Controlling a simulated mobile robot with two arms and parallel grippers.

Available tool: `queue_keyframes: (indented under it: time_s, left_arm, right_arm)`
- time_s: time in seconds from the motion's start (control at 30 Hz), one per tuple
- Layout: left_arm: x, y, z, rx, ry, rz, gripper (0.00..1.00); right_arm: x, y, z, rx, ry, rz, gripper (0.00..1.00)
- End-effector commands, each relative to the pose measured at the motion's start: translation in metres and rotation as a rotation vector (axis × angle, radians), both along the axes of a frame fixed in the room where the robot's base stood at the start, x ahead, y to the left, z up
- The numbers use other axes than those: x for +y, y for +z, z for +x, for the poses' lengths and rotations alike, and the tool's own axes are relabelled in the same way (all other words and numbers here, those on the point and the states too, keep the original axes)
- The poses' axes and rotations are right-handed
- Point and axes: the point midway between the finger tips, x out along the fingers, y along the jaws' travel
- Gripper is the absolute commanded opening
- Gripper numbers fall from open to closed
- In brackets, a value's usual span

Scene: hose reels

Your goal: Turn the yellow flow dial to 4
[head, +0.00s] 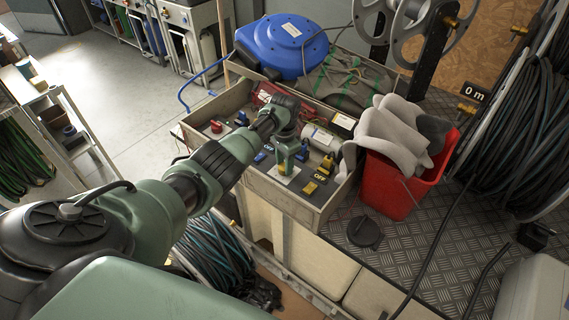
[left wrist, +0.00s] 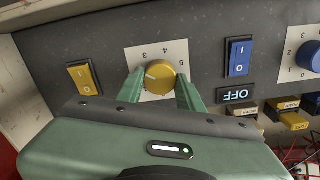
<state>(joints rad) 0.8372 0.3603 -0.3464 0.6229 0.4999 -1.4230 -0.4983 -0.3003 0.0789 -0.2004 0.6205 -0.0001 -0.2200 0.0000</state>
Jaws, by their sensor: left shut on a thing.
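The yellow flow dial (left wrist: 160,77) sits on a white scale plate (left wrist: 181,50) with numbers including 2, 3, 4 and 5 around it, upside down in the left wrist view. A pale mark on the dial's face points toward the left of that view; the exact number it points at is hard to tell. My left gripper (left wrist: 160,88) is shut on the dial, one green finger on each side. In the head view my left gripper (head: 286,160) reaches down to the panel inside the wooden box and partly hides the dial. My right gripper is not in view.
Beside the dial are a yellow rocker switch (left wrist: 84,77), a blue rocker switch (left wrist: 240,57), an OFF display (left wrist: 237,95) and a blue dial (left wrist: 309,56). A red bucket (head: 392,190) stands right of the box; a blue reel (head: 281,45) is behind it.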

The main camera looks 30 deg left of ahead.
Motion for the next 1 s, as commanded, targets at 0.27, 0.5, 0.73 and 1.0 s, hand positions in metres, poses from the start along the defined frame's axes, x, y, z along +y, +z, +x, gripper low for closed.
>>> queue_keyframes:
  time_s: [0.27,0.5,0.73,1.0]
  left_arm:
    - [0.0,0.001,0.001,-0.004,-0.263,-0.001,0.0]
    - [0.0,0.001,0.001,-0.005,-0.491,0.0,0.0]
    - [0.0,0.001,0.001,-0.004,-0.709,0.001,0.0]
    - [0.0,0.001,0.001,-0.006,-0.962,0.002,0.0]
  right_arm:
    - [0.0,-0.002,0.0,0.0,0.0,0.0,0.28]
    - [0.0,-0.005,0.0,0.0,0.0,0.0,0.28]
    - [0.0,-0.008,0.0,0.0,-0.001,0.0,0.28]
    - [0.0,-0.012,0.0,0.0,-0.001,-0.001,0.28]
